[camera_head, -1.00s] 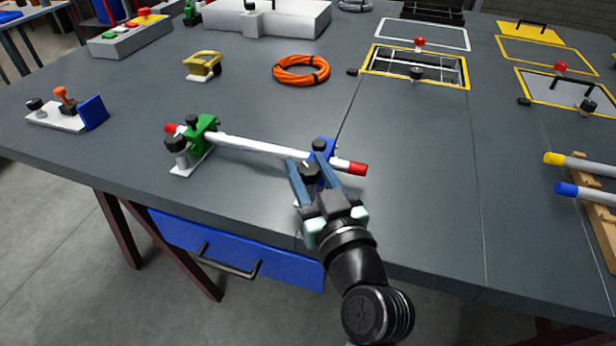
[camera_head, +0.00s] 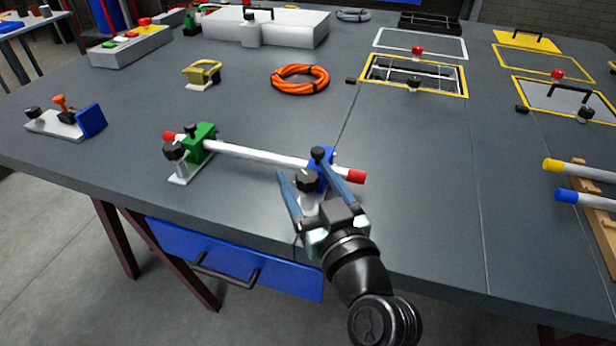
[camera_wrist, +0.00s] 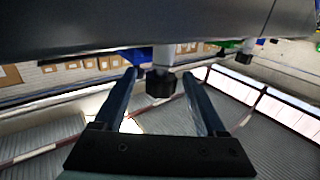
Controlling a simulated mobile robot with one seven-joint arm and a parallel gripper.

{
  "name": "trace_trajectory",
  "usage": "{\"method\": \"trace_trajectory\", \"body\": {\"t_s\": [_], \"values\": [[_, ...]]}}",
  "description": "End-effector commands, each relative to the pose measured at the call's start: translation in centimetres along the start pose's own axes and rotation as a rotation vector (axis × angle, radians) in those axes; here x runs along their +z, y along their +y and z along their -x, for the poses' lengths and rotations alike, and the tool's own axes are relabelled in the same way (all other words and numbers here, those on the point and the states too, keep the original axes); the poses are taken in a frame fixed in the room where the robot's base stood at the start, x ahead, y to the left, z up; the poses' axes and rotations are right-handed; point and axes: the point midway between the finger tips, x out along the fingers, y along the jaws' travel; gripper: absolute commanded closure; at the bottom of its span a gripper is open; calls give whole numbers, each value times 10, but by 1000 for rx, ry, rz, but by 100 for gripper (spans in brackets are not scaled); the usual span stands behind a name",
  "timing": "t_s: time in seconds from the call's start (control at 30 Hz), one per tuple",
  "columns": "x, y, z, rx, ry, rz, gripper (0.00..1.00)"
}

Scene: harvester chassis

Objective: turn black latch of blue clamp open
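The blue clamp (camera_head: 325,172) stands near the table's front edge and holds the right part of a white rod (camera_head: 258,153) with red ends. A black knob (camera_head: 318,152) sits on top of the clamp, and another black knob (camera_head: 307,180) is in front of it; which is the latch I cannot tell. My gripper (camera_head: 303,171) is open, one finger on each side of the front knob. In the wrist view the black knob (camera_wrist: 160,84) shows between the spread fingertips, with gaps at both sides. The blue clamp (camera_wrist: 137,55) is partly hidden there.
The green clamp (camera_head: 202,142) with its own black knob (camera_head: 174,151) holds the rod's left part. An orange cable coil (camera_head: 300,79) and a yellow clamp (camera_head: 202,73) lie behind.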

Motion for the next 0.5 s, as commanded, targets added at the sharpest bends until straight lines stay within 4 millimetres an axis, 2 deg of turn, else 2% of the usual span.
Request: {"method": "trace_trajectory", "body": {"t_s": [0.17,0.27,0.37,0.5], "values": [[-1,0,1,0,2,0,26],[0,0,9,1,0,1,26],[1,0,25,2,-1,1,26],[1,0,56,3,-2,2,26]]}}
